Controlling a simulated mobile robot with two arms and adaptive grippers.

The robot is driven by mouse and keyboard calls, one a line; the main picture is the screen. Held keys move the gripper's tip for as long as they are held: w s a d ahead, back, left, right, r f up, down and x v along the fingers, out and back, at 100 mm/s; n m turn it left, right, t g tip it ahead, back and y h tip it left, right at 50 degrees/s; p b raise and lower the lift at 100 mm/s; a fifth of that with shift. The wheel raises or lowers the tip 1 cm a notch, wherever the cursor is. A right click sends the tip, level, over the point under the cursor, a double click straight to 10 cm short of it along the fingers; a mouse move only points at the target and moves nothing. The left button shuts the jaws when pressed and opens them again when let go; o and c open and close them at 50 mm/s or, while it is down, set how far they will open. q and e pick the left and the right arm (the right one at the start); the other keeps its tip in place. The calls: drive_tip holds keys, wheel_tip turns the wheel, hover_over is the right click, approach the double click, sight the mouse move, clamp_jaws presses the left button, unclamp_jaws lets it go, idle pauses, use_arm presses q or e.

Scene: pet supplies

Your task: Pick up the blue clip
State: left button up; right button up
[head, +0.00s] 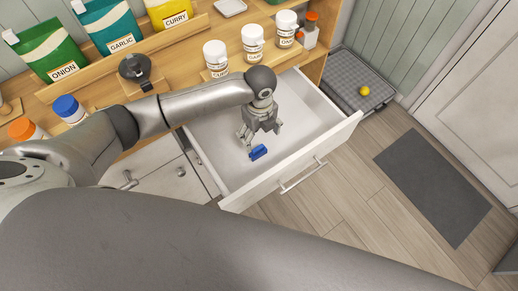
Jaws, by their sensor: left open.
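The blue clip (258,152) lies on the floor of the open white drawer (221,170), near the drawer's front left part. My left gripper (246,143) reaches down into the drawer with its fingers apart. Its fingertips are just behind and to the left of the clip, very close to it. I cannot tell whether they touch it. My right gripper is not in view.
The drawer front (295,165) with its handle stands out from the wooden counter. White jars (253,42) stand on the counter, with seasoning bags (110,28) behind. A yellow ball (364,90) sits on a grey tray (345,82). A dark mat (430,185) lies on the floor.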

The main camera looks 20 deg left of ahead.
sight(258, 148)
use_arm(q)
drive_tip(key=f, duration=0.2)
drive_tip(key=shift+s+f, duration=0.2)
drive_tip(key=shift+f, duration=0.15)
drive_tip(key=f, duration=0.1)
drive_tip(key=f+p, duration=0.1)
drive_tip(key=f, duration=0.2)
drive_tip(key=shift+s+a+f, duration=0.1)
drive_tip(key=shift+s, duration=0.2)
drive_tip(key=shift+f, duration=0.55)
drive_tip(key=c, duration=0.8)
